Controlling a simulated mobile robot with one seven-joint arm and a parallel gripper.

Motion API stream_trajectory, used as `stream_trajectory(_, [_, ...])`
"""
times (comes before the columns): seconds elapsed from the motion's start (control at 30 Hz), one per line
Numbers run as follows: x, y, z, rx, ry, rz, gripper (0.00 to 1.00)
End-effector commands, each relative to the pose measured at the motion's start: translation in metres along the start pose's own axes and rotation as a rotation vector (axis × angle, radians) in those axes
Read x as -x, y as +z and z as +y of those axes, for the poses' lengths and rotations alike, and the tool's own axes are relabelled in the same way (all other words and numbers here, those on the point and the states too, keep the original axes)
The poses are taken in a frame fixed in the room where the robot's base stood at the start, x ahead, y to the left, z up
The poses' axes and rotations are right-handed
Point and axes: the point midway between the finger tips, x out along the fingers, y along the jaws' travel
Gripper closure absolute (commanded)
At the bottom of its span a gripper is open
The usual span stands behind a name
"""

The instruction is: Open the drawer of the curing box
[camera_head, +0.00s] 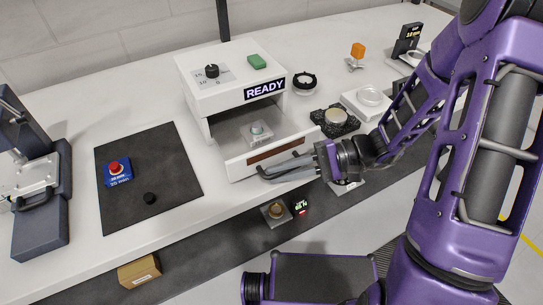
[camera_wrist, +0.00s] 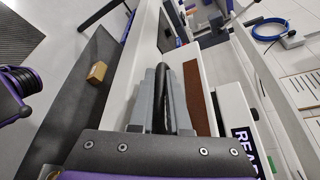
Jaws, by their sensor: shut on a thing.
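The curing box (camera_head: 220,85) is white with a dial on top and a READY label (camera_head: 265,91) on its front. Its drawer (camera_head: 240,167) stands pulled out toward me, with a small metal mount (camera_head: 257,132) inside. A brown strip (camera_head: 275,152) marks the drawer front; it also shows in the wrist view (camera_wrist: 200,100). My gripper (camera_head: 268,172) is at the drawer front, its fingers shut on the dark handle bar (camera_wrist: 161,95). In the wrist view my gripper (camera_wrist: 162,75) has a grey finger on each side of the bar. The fingers hide part of the handle.
A cardboard box (camera_head: 139,271) lies below the table's front edge.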

Motion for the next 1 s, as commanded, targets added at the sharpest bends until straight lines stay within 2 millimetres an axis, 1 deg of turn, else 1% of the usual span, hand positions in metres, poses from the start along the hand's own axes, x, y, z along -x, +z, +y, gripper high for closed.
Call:
stream_trajectory(0.27, [0.001, 0.0, 0.0, 0.0, 0.0, 0.005, 1.0])
stream_trajectory(0.3, [0.001, -0.001, 0.0, 0.0, 0.0, 0.005, 0.82])
stream_trajectory(0.43, [0.001, 0.0, 0.0, 0.0, 0.0, 0.004, 0.58])
stream_trajectory(0.47, [0.001, 0.0, 0.0, 0.0, 0.0, 0.004, 0.55])
stream_trajectory(0.77, [0.002, 0.0, 0.0, 0.0, 0.0, 0.003, 0.55])
stream_trajectory(0.87, [0.009, -0.001, 0.0, 0.002, -0.001, 0.005, 0.55])
stream_trajectory(0.97, [0.025, -0.001, -0.001, 0.002, -0.002, 0.007, 0.55])
stream_trajectory(1.0, [0.033, -0.001, -0.001, 0.002, -0.002, 0.007, 0.55])
